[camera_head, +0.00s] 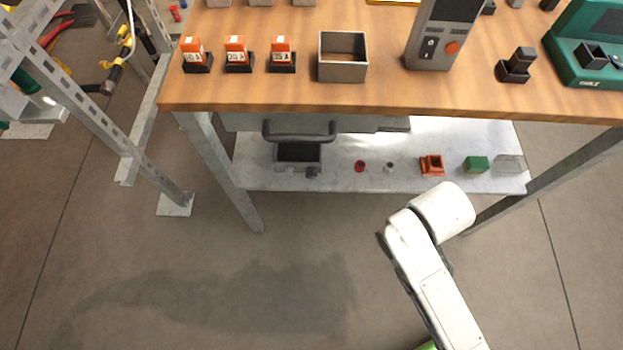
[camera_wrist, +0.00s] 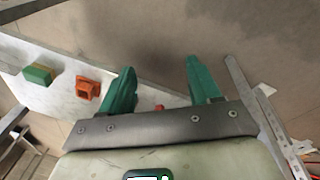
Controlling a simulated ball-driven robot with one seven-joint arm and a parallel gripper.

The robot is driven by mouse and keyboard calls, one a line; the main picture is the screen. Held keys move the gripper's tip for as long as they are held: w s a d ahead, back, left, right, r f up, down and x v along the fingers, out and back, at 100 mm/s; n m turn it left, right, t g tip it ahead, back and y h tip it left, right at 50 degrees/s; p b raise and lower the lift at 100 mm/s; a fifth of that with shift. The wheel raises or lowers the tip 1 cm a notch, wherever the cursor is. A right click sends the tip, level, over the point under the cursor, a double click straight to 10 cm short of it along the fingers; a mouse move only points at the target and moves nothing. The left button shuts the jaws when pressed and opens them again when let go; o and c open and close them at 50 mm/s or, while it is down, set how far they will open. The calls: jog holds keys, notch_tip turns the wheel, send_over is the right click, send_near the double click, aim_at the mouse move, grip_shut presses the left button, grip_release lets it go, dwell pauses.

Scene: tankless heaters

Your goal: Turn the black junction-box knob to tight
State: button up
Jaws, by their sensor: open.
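A grey box with a dark inside (camera_head: 298,153) sits on the lower shelf, left side, in the head view. A small dark piece (camera_head: 312,172) at its front edge could be the black knob, but it is too small to tell. Its setting cannot be read. My gripper (camera_wrist: 161,66) shows in the wrist view with two green fingers wide apart and nothing held between them. A small red part (camera_wrist: 158,107) shows between and behind the fingers. In the head view my white arm reaches toward the shelf's front right; the fingers are hidden there.
The lower shelf (camera_head: 340,182) also holds a red ring (camera_head: 360,166), an orange part (camera_head: 432,165), a green block (camera_head: 476,164) and a clear box (camera_head: 508,163). The wooden worktop (camera_head: 390,92) overhangs it. A metal table leg (camera_head: 220,170) stands at left. The floor in front is clear.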

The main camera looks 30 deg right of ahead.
jog(key=w+d+f+n+h+b, duration=0.3)
jog(key=w+f+n+h+b, duration=0.15)
jog(key=f+n, duration=0.2)
jog(key=n+t+h+b, duration=0.3)
jog(key=n+t+b, duration=0.5)
jog(key=n+t, duration=1.1)
send_near(311, 177)
jog(key=w+d+r+n+g, duration=0.1)
jog(key=w, duration=0.1)
jog(key=w+d+r+n+g+b, duration=0.1)
jog(key=w+g, duration=0.1)
jog(key=w+d+r+n+g, duration=0.1)
jog(key=w+n, duration=0.1)
jog(key=w, duration=0.1)
jog(key=shift+w+d+r+b, duration=0.1)
jog(key=shift+w+b, duration=0.05)
jog(key=shift+b, duration=0.25)
jog(key=shift+c, duration=0.3)
